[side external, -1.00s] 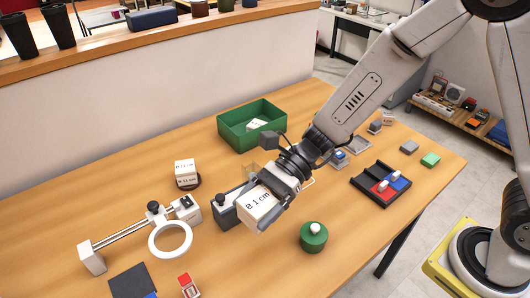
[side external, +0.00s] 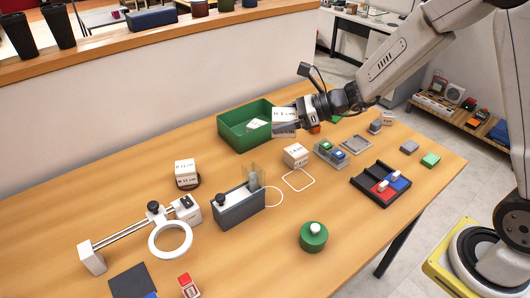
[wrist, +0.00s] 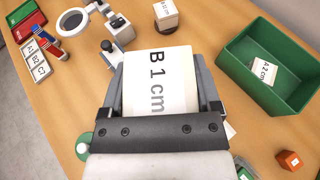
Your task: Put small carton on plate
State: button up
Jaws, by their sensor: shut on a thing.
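My gripper (side external: 287,124) is shut on a white carton (side external: 284,116) and holds it up near the right end of the green bin. In the wrist view the held carton (wrist: 158,80) is marked "B 1 cm" and sits between the two fingers. Another white carton (side external: 296,152) stands on the table by a white square outline. A further white carton (side external: 185,168) stands on a dark round plate-like disc (side external: 189,187) at the left; this carton also shows in the wrist view (wrist: 165,10). A flat grey square plate (side external: 356,143) lies right of my gripper.
The green bin (side external: 232,136) holds a white labelled piece. A grey box with a clear shield (side external: 238,207) and a ring magnifier (side external: 170,238) stand in front. A green round pot (side external: 313,238) and black tray (side external: 372,192) are nearer. An orange block (wrist: 289,159) lies near my gripper.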

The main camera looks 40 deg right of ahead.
jog(key=w+d+m+t+h, duration=0.1)
jog(key=d+m+t+h, duration=0.7)
jog(key=d, duration=2.5)
jog(key=f+m+g+h, duration=0.2)
jog(key=f, duration=0.1)
jog(key=a+f, duration=0.1)
jog(key=f, duration=0.1)
jog(key=shift+w+m+g+h, duration=0.15)
jog(key=shift+m+g+h, duration=0.25)
jog(key=shift+f, duration=0.1)
jog(key=w+d+f, duration=0.1)
jog(key=w+f, duration=0.1)
jog(key=w, duration=0.1)
jog(key=w+d+f, duration=0.2)
jog(key=w+f, duration=0.1)
jog(key=w, duration=0.1)
jog(key=w+d+f, duration=0.1)
jog(key=w+f, duration=0.2)
jog(key=w, duration=0.1)
jog(key=shift+w+d, duration=0.25)
jog(key=shift+d, duration=0.1)
jog(key=shift+w+d+f, duration=0.2)
jog(key=shift+w+f, duration=0.3)
jog(key=shift+f, duration=0.1)
